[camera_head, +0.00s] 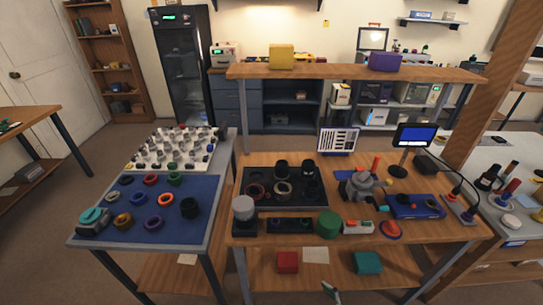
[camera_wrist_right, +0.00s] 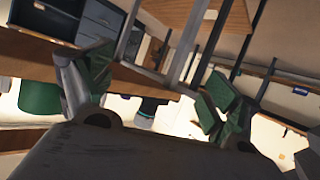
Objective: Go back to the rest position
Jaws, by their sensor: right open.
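My right gripper (camera_wrist_right: 157,85) fills the lower part of the right wrist view. Its two green-padded fingers stand wide apart, with nothing held between them. A small grey tip at the bottom edge of the head view (camera_head: 331,291) looks like part of a gripper, in front of the workbench and apart from it. I cannot tell for certain that it is the right one. My left gripper does not show. The workbench (camera_head: 425,230) carries a black tray (camera_head: 262,203) with dark lens parts and rings.
A side table with a blue mat (camera_head: 130,205) holding several coloured rings stands to the left. A green cylinder (camera_head: 328,222), a red button (camera_head: 391,229) and a small screen (camera_head: 415,135) are on the workbench. Red (camera_head: 288,262) and teal (camera_head: 367,262) boxes sit on its lower shelf.

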